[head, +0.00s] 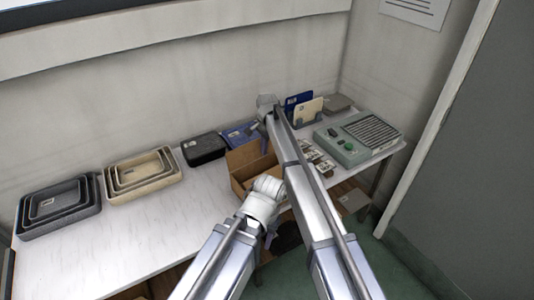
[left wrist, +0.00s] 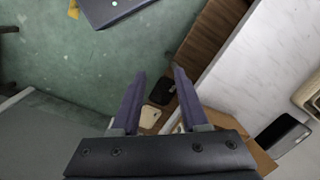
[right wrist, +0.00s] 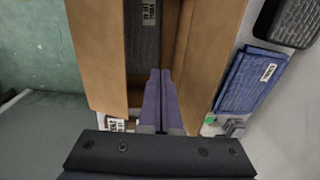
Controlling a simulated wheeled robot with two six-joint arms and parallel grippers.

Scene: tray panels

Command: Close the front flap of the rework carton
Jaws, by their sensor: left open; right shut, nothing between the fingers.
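The brown rework carton (head: 241,187) stands open on the white bench in the head view, partly hidden by my arms. In the right wrist view, one long cardboard flap (right wrist: 97,50) spreads outward on the floor side, and the opposite cardboard panel (right wrist: 203,45) is on the side of the blue pouch. A dark grey item with a label (right wrist: 145,40) lies inside. My right gripper (right wrist: 159,72) is shut and empty, over the carton's opening; contact cannot be told. My left gripper (left wrist: 159,72) is open and empty by the bench front, with carton cardboard (left wrist: 252,146) beyond it.
A black bin (head: 204,148) and a blue pouch (head: 238,134) lie behind the carton. Nested cream trays (head: 145,177) and dark trays (head: 60,207) stand left. A grey-green device (head: 356,139) stands right. Bare bench lies between the carton and trays.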

